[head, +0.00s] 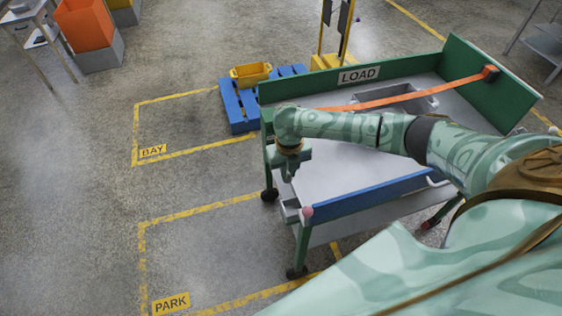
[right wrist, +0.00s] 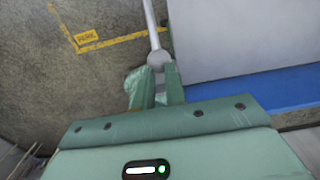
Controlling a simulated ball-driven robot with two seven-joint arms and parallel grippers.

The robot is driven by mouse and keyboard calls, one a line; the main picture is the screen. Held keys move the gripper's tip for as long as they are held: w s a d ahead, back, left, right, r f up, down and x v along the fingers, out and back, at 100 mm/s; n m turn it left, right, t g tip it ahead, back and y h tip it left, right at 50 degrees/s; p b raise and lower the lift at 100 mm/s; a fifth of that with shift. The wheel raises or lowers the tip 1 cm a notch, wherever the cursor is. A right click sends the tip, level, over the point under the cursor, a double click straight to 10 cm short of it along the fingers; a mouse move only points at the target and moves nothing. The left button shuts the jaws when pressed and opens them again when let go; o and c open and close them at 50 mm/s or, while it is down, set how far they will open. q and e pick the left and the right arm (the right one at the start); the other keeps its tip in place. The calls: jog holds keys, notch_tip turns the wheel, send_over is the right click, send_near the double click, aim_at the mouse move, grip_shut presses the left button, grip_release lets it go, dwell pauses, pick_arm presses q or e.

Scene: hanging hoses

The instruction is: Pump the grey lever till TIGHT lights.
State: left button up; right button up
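My right gripper (head: 288,176) hangs over the near left corner of the green cart, pointing down. In the right wrist view its two green fingers (right wrist: 158,72) stand on either side of the grey knob (right wrist: 158,58) of the lever and seem to touch it. The lever's thin grey rod (right wrist: 149,22) runs away from the knob to the top edge. In the head view I cannot make out the lever apart from the gripper. An orange strap (head: 385,101) crosses the cart bed. No lit TIGHT sign can be read. My left gripper is not in view.
The cart has a green wall (head: 300,88) marked LOAD and a blue rail (head: 370,196) with a pinkish knob (head: 308,212) at its end. A grey bin (head: 370,97) sits under the strap. A blue pallet (head: 240,107) stands behind.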

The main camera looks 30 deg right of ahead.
aim_at(288, 179)
jog(key=r+p, duration=0.1)
jog(key=w+r+p, duration=0.1)
jog(key=r+p, duration=0.1)
jog(key=r, duration=0.1)
jog(key=shift+w+d+r, duration=0.1)
jog(key=shift+w+d, duration=0.1)
jog(key=shift+w, duration=0.2)
jog(key=shift+f, duration=0.2)
jog(key=shift+s+a+f+b, duration=0.1)
jog(key=shift+s+f+b, duration=0.2)
jog(key=shift+f, duration=0.4)
jog(key=shift+s+a+f+b, duration=0.1)
jog(key=shift+s+f+b, duration=0.15)
jog(key=shift+f, duration=0.5)
jog(key=shift+s+f+b, duration=0.2)
jog(key=shift+f+b, duration=0.15)
jog(key=shift+f, duration=0.35)
jog(key=shift+s+a+f+b, duration=0.1)
jog(key=shift+s+f+b, duration=0.15)
jog(key=shift+f, duration=0.55)
jog(key=shift+s+f+b, duration=0.15)
jog(key=shift+f+b, duration=0.2)
jog(key=shift+f, duration=0.4)
